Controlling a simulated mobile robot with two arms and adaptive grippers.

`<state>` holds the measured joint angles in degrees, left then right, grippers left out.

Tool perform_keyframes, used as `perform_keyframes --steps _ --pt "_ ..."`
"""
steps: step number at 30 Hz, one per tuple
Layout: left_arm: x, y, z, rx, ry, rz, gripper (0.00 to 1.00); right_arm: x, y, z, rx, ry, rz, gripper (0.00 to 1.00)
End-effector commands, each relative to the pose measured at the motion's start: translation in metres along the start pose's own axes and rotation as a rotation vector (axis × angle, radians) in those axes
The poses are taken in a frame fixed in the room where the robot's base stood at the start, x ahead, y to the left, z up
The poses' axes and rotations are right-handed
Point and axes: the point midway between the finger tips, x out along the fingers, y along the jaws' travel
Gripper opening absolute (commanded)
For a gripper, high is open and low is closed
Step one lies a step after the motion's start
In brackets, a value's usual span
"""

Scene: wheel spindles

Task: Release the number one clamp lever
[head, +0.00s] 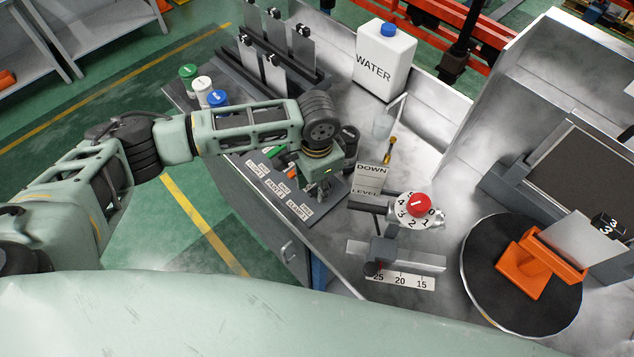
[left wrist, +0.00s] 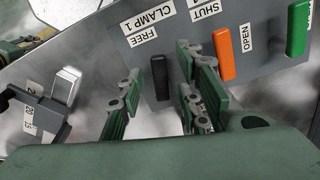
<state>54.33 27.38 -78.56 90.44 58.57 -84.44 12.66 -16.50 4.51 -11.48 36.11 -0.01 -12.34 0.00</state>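The number one clamp lever is a black lever (left wrist: 160,77) under a "FREE CLAMP 1" label (left wrist: 146,22) on a grey panel in the left wrist view. My left gripper (left wrist: 155,92) is open, with one finger on each side of the black lever. The fingers look apart from it, though depth is hard to judge. In the head view my left gripper (head: 322,178) hangs over the near end of the grey lever panel (head: 262,186) and hides the black lever. My right gripper is not in view.
An orange lever (left wrist: 224,54) stands close beside the right finger, with a green lever (left wrist: 297,27) further right. A numbered dial with a red knob (head: 419,205) and a scale (head: 400,281) stand right of the gripper. A black turntable (head: 480,262) holds an orange stand (head: 522,268).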

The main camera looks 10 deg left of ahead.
Motion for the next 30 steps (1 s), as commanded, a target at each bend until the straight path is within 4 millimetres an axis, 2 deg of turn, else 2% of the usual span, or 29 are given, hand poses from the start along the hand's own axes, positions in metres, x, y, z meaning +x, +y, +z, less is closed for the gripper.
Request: perform_keyframes --steps 2,12,19,30 --pt "0.0 0.0 0.0 0.0 0.0 0.0 0.29 0.0 0.0 0.001 0.0 -0.002 0.0 0.43" --pt "0.0 0.0 0.0 0.0 0.0 0.0 0.0 -0.001 -0.003 0.022 0.0 -0.035 -0.003 0.43" --pt "-0.002 0.001 0.0 -0.007 0.0 0.001 0.0 -0.003 -0.002 0.023 0.0 -0.037 -0.002 0.43" --pt "-0.005 0.008 -0.002 -0.244 0.002 0.003 0.0 -0.042 0.0 0.013 0.0 -0.027 -0.001 0.43"
